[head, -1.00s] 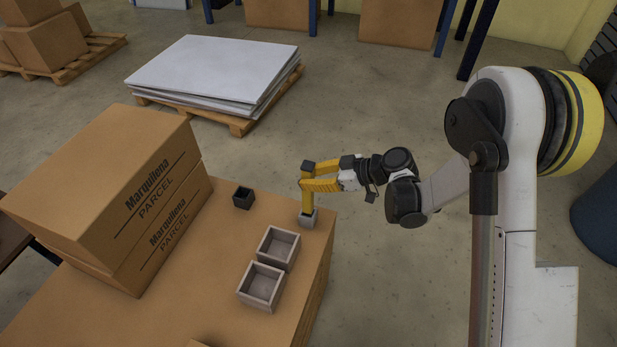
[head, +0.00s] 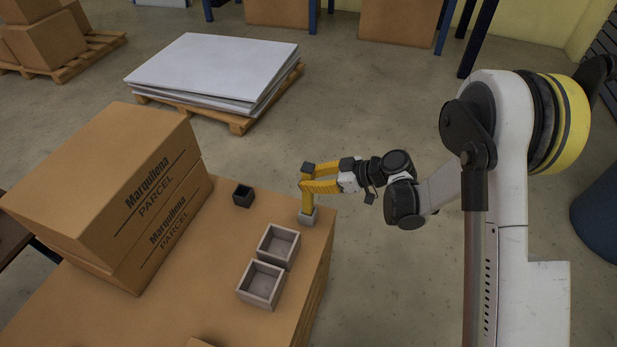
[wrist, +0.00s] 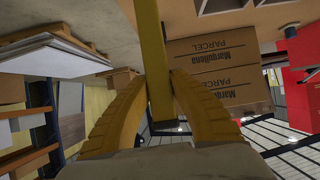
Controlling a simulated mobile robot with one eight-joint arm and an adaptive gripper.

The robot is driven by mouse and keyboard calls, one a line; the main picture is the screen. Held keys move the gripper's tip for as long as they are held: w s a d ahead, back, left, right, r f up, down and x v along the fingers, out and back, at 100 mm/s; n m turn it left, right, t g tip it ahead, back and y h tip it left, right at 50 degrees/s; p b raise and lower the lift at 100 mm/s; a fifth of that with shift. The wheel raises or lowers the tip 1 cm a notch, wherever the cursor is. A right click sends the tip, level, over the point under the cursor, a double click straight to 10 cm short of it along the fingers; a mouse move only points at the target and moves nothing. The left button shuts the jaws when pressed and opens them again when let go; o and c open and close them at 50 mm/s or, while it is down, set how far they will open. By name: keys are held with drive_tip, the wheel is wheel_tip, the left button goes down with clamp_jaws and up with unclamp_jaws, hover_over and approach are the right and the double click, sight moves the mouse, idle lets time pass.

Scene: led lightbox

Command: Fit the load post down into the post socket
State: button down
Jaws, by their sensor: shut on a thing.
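The load post (head: 307,201) is a yellow upright bar with a dark block at its top. Its lower end is at a small light-grey square socket (head: 307,219) near the right edge of the cardboard-coloured top; I cannot tell how deep it sits. My gripper (head: 306,184) is shut on the post below the dark block. In the wrist view the yellow post (wrist: 152,45) passes between the two yellow fingers of my gripper (wrist: 158,78). A small dark open square box (head: 243,196) stands apart, to the left; I cannot tell which of the two is the post socket.
Two grey open trays (head: 278,246) (head: 261,284) stand nearer the front. Stacked parcel boxes (head: 120,190) fill the left side of the cardboard-coloured top (head: 190,290). A pallet of white sheets (head: 215,72) lies on the floor behind. The surface between the sockets is clear.

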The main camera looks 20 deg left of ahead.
drive_tip(key=shift+f, duration=2.3)
drive_tip(key=c, duration=1.2)
unclamp_jaws()
drive_tip(key=v, duration=0.8)
drive_tip(key=shift+p, duration=0.45)
drive_tip(key=shift+f, duration=0.1)
